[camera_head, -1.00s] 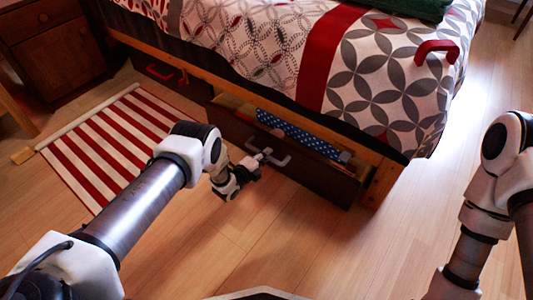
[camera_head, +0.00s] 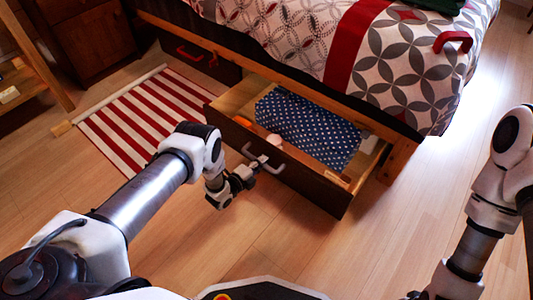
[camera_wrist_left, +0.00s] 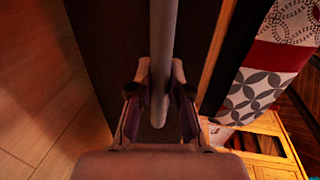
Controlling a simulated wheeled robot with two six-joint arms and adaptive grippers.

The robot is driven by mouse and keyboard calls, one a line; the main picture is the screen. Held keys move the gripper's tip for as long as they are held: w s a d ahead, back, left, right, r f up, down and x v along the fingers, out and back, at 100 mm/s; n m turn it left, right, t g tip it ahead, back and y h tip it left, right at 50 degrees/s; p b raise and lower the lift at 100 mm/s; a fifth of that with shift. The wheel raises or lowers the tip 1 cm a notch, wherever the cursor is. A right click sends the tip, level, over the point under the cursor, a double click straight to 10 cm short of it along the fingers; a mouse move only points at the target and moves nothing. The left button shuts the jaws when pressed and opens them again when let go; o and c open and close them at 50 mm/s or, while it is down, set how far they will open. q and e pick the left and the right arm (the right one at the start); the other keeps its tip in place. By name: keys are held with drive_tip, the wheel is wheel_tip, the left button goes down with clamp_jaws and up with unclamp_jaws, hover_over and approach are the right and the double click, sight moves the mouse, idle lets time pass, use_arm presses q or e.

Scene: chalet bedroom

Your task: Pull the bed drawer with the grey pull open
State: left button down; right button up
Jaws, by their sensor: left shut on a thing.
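The bed drawer (camera_head: 290,177) has a dark front and stands well out from under the bed. Its grey pull (camera_head: 277,168) is on the middle of the front. My left gripper (camera_head: 259,163) is shut on the grey pull. In the left wrist view the pull (camera_wrist_left: 164,50) runs between the two fingers (camera_wrist_left: 160,105). Inside the drawer lie a blue cloth with white dots (camera_head: 312,128) and a few small items. My right arm shows at the right; its gripper is out of view.
Another bed drawer with a red pull (camera_head: 190,53) is shut at the left. A red-and-white striped rug (camera_head: 140,115) lies on the floor. A red handle-shaped thing (camera_head: 453,41) is on the bedspread. The floor right of the drawer is clear.

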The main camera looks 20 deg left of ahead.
use_arm(q)
drive_tip(key=f+p+v, duration=0.1)
drive_tip(key=p+v, duration=0.2)
drive_tip(key=v, duration=0.3)
drive_tip(key=f+p+v, duration=0.2)
drive_tip(key=p+v, duration=0.1)
drive_tip(key=v, duration=0.4)
drive_tip(key=shift+s+a, duration=0.2)
drive_tip(key=shift+s, duration=0.35)
drive_tip(key=shift+r, duration=0.15)
drive_tip(key=c, duration=1.1)
unclamp_jaws()
drive_tip(key=v, duration=1.2)
